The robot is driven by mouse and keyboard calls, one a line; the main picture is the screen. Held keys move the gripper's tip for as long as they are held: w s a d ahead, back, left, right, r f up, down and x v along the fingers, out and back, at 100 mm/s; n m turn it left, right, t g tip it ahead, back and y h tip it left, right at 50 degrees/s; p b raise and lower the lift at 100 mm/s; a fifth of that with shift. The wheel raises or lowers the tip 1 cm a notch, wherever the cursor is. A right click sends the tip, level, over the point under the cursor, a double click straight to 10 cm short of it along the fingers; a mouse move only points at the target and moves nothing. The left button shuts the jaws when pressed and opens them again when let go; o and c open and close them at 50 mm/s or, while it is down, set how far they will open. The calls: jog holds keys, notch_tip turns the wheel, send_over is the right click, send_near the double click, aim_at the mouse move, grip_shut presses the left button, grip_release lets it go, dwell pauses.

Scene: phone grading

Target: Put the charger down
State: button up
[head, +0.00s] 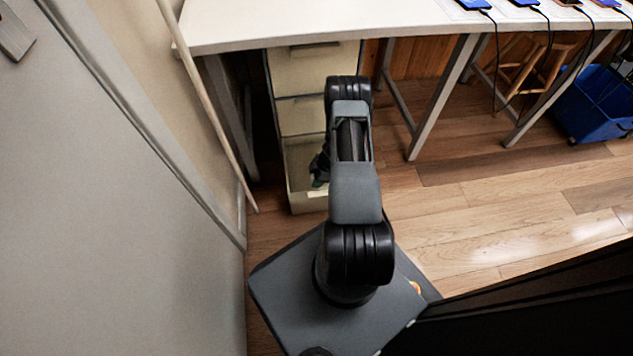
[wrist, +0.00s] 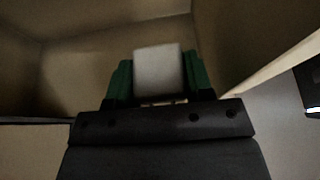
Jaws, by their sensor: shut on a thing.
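The charger (wrist: 158,70) is a pale, block-shaped thing held between the green fingertips of my gripper (wrist: 160,82) in the wrist view. My gripper is shut on it. Beige drawer walls (wrist: 110,50) surround it in the wrist view, and I cannot tell whether it touches the drawer floor. In the head view the open bottom drawer (head: 305,200) of the cabinet lies under the table. My gripper (head: 319,172) is partly hidden behind my arm there, at the drawer, and the charger does not show.
A white table (head: 330,22) stands above the cabinet (head: 283,72), with phones (head: 475,4) on cables at its right. A blue bin (head: 597,105) and a wooden stool (head: 530,75) are under the table. A pole (head: 205,95) leans at the left. Wooden floor to the right is clear.

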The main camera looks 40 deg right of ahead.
jog(key=shift+f+b, duration=1.6)
jog(key=shift+f, duration=2.55)
jog(key=shift+f, duration=0.2)
jog(key=shift+f, duration=0.4)
jog(key=o, duration=1)
jog(key=shift+r, duration=0.1)
